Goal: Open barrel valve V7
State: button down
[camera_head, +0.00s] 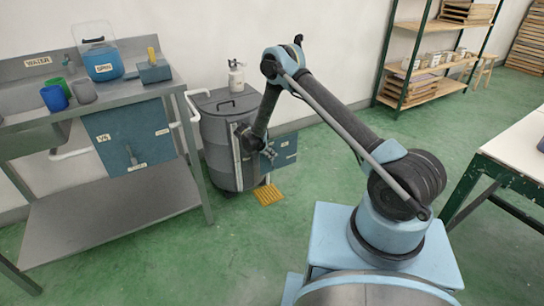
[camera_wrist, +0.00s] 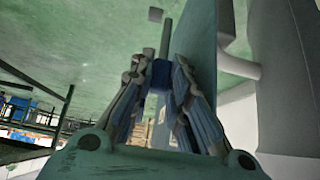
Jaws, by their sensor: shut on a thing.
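The barrel (camera_head: 228,150) is a grey drum with a dark lid beside the sink bench. A small blue-grey panel (camera_head: 286,149) shows at its right side, partly behind my arm; I cannot read a V7 label. My gripper (camera_head: 267,153) is at this panel, small and partly hidden in the head view. In the wrist view my gripper (camera_wrist: 160,82) is shut on a blue valve handle (camera_wrist: 161,73), with a grey rod (camera_wrist: 166,38) beyond it. The panel (camera_wrist: 203,45) stands close on the right of the fingers. How far the handle is turned is unclear.
A sink bench (camera_head: 150,88) stands left, with a blue panel (camera_head: 125,125) under it carrying another valve. A yellow grate (camera_head: 268,194) lies on the floor by the barrel. A shelf rack (camera_head: 415,85) stands at the back right. Green floor is clear between.

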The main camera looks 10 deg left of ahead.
jog(key=shift+s+a, duration=0.1)
jog(key=shift+a, duration=0.1)
jog(key=c, duration=1.5)
grip_release()
jog(key=shift+f, duration=0.1)
jog(key=shift+d, duration=0.1)
jog(key=v, duration=1.2)
